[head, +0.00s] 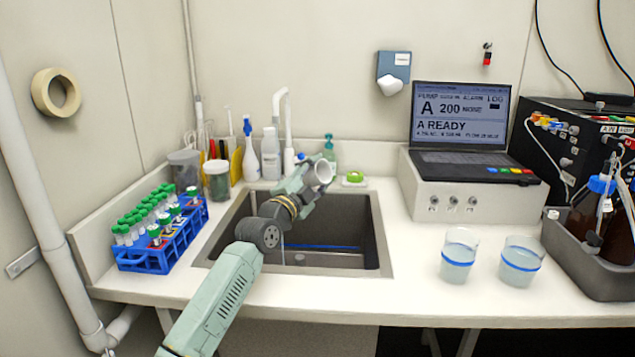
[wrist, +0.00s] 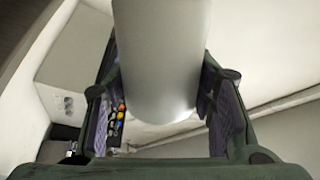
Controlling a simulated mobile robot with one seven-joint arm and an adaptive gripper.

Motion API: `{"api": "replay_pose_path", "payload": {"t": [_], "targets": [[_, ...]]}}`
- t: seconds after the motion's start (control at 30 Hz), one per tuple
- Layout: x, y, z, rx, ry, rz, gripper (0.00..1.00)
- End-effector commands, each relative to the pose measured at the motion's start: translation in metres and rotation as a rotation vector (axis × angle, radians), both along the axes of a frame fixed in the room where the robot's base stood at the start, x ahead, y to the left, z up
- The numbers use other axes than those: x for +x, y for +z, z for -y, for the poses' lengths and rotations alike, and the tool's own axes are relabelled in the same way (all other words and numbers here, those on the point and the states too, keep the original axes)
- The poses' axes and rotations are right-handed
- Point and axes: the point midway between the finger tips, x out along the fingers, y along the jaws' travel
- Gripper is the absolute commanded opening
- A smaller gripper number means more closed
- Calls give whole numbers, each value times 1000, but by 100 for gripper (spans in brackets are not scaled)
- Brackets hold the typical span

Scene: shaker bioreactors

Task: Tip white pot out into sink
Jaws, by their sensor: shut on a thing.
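My gripper (head: 305,180) is over the sink (head: 378,240), near its back edge, in the head view. It is shut on the white pot (head: 323,172), which shows as a small white cylinder at the end of the arm. The pot is tilted, with its round end facing toward the camera and right. In the wrist view the white pot (wrist: 162,60) fills the middle, between the two fingers of my gripper (wrist: 160,95). I cannot tell whether anything is inside the pot. The sink is dark grey, with a blue line across its lower part.
A blue rack (head: 145,260) of green-capped tubes stands left of the sink. A white tap (head: 287,125), bottles and jars stand behind it. Two beakers (head: 458,255) (head: 520,262) with blue bands stand to the right, before a laptop (head: 460,125) on a white box.

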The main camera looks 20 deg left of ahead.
Motion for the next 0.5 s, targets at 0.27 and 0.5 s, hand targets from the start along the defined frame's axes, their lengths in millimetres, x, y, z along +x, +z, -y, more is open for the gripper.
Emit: {"api": "replay_pose_path", "payload": {"t": [0.27,0.5], "targets": [[0,9,-1,-62,1,-15,31],[1,11,-2,-179,1,-43,31]]}}
